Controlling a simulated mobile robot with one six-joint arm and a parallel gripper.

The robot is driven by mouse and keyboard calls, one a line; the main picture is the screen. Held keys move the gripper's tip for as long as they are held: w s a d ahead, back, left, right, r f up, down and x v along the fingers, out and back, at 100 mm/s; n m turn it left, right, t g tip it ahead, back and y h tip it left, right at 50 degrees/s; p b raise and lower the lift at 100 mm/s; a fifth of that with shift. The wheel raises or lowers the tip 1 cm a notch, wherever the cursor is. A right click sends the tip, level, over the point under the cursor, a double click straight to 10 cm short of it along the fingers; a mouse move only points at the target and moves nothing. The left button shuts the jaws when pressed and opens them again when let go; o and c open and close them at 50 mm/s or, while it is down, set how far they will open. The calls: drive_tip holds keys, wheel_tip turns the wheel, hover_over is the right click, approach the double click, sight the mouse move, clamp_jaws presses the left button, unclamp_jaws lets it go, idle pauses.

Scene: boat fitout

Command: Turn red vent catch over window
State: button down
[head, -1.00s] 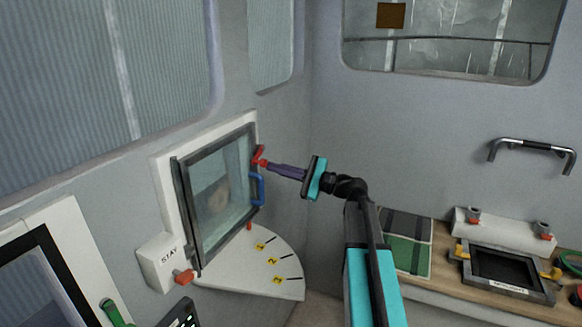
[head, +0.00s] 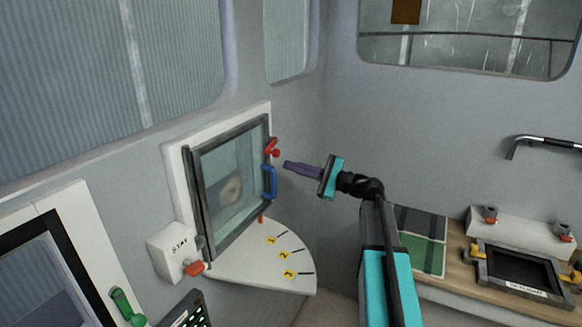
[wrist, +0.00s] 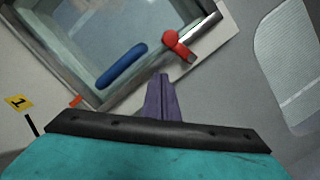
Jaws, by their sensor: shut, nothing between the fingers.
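The red vent catch (head: 272,147) sits on the right edge of the small framed vent window (head: 228,185), above a blue handle (head: 270,182). In the wrist view the red catch (wrist: 178,46) shows beside the end of the blue handle (wrist: 122,66), with its arm lying across the frame's edge region. My gripper (head: 287,166) is shut, with purple fingers pointing left toward the catch. A gap shows between the fingertips and the catch. In the wrist view the fingertips (wrist: 160,78) are below the catch, with nothing held.
A white shelf (head: 262,262) marked 1, 2, 3 juts out under the window. A white STAY box (head: 174,250) with a red knob is at its lower left. A worktop (head: 462,250) with a skylight panel and a grab bar (head: 545,145) are at right.

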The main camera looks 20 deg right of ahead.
drive_tip(key=b+v, duration=0.3)
drive_tip(key=v, duration=0.7)
drive_tip(key=shift+d+f, duration=0.1)
drive_tip(key=shift+d, duration=0.1)
